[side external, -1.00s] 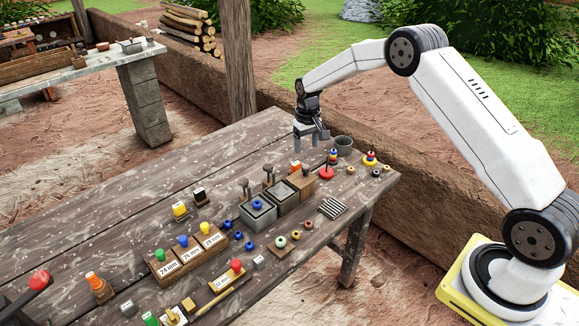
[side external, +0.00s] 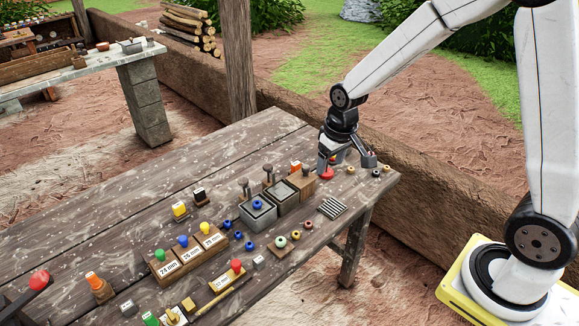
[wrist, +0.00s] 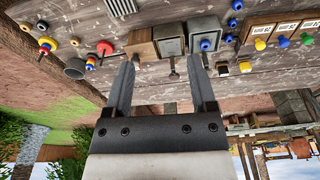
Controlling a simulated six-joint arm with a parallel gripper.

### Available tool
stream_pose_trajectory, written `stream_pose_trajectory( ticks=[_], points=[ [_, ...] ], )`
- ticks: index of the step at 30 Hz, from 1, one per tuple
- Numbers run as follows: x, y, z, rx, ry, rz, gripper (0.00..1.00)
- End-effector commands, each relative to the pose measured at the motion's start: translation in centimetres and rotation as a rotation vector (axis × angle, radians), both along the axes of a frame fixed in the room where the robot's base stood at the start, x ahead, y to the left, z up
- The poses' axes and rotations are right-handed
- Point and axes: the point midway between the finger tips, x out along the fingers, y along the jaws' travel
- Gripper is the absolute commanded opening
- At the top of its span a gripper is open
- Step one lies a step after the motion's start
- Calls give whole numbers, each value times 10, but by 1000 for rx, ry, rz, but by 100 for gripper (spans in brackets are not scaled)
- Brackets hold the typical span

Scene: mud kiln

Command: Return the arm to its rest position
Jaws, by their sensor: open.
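My gripper (side external: 347,163) is over the far right end of the wooden table, above the small coloured pieces there. In the wrist view its two grey fingers (wrist: 162,65) are spread wide apart with nothing held between them. A red round piece (side external: 327,174) lies on the table just below it in the side view; it also shows in the wrist view (wrist: 105,47). A grey cup (wrist: 75,68) stands at the left in the wrist view, outside the fingers. In the side view my gripper hides most of that cup and the stacked ring posts.
A striped grey piece (side external: 332,208) lies near the right edge. A low mud wall (side external: 440,180) runs behind. The table's back left is bare.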

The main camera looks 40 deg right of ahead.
Motion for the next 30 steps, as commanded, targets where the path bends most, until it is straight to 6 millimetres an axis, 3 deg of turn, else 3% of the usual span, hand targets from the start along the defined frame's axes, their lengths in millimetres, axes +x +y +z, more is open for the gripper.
stream_pose_trajectory(
  ticks=[9,15,30],
  points=[
    [-78,21,5,-2,-49,50,72],
    [-109,27,2,-3,-69,67,72],
    [-118,28,1,-3,-73,72,72]
  ],
)
